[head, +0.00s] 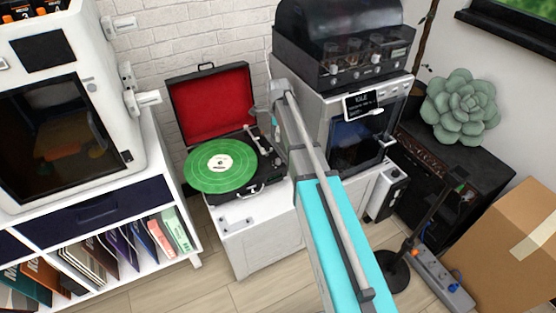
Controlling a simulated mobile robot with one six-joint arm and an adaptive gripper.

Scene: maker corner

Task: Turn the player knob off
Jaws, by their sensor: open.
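The record player (252,193) is a black suitcase type with a red-lined lid (208,100) standing open against the brick wall. A green record (222,165) lies on its platter, and a pale tonearm (251,133) sits at the record's right. The player's knob is too small to make out for certain, and my arm passes close to the player's right side. My arm reaches up from the bottom of the head view, past the player's right edge.
The player stands on a white cabinet (256,240). Right of it are a white oven-like machine (354,148) and a dark machine (340,50) on top. A white shelf (185,200) with records stands left. A black stand (392,272), power strip (442,278) and cardboard box (505,245) are at right.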

